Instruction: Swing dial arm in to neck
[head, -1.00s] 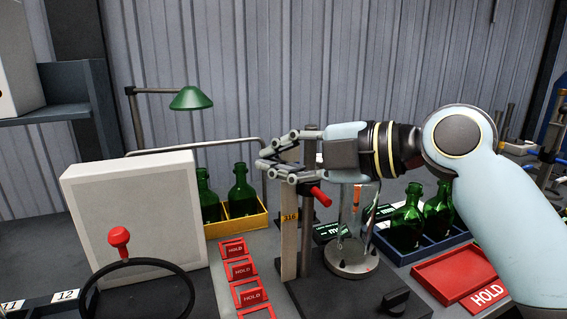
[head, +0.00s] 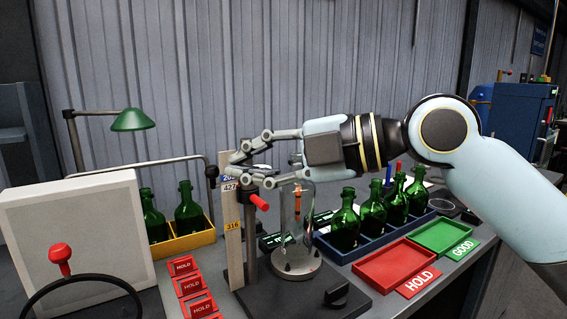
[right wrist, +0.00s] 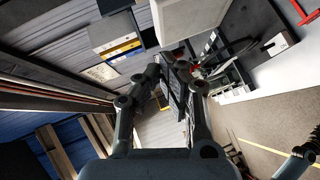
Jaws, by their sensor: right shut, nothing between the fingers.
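The gauge stand has an upright post with a red handle (head: 260,201) sticking out from it. A clear bottle (head: 293,232) stands on the round turntable (head: 297,265) to the right of the post, its upper part behind my right forearm and gripper. I cannot make out the dial arm for certain; the gripper covers the top of the stand. My right gripper (head: 240,168) is shut and empty, in front of the post top and just above the red handle. Contact cannot be told. Its fingers also show in the right wrist view (right wrist: 178,72).
A pale box (head: 70,235) and a red-knobbed wheel stand at left. Red HOLD frames (head: 190,285) lie before the yellow crate (head: 185,240). Green bottles fill a blue crate (head: 345,256) at right, beside red (head: 395,264) and green (head: 440,237) trays.

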